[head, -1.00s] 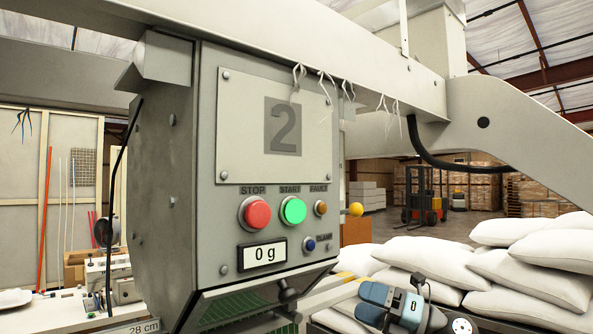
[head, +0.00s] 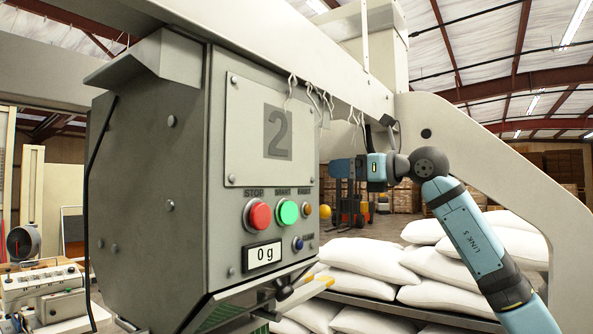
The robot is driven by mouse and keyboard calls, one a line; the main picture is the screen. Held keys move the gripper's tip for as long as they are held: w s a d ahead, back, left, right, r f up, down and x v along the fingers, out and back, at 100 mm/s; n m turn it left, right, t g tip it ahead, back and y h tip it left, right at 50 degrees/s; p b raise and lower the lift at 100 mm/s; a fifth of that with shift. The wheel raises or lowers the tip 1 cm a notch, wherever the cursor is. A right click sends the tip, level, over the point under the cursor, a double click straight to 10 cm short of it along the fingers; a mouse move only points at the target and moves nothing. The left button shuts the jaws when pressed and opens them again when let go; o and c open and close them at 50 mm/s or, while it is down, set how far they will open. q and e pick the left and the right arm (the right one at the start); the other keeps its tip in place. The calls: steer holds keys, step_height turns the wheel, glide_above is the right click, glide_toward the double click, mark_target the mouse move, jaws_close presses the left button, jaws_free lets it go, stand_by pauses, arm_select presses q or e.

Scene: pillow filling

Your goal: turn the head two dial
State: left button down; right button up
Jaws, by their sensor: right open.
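Head two is the grey metal box (head: 160,200) with a large "2" on its front plate. My right gripper (head: 342,172) is open, beyond the right edge of the box, at about the height of the "2" plate's lower edge. Its fingertips are hard to make out, and whether it touches anything cannot be told. My left gripper is not in view.
A yellow ball (head: 325,211) shows just right of the panel, below my right gripper. A beam (head: 300,50) with wire hooks crosses above. White sacks (head: 375,265) are piled behind at right. A bench device (head: 45,287) and round gauge (head: 20,243) stand at left.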

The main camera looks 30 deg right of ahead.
steer(key=shift+p+x, duration=1.85)
steer(key=shift+x, duration=4.2)
steer(key=shift+s+a, duration=0.1)
steer(key=c, duration=0.9)
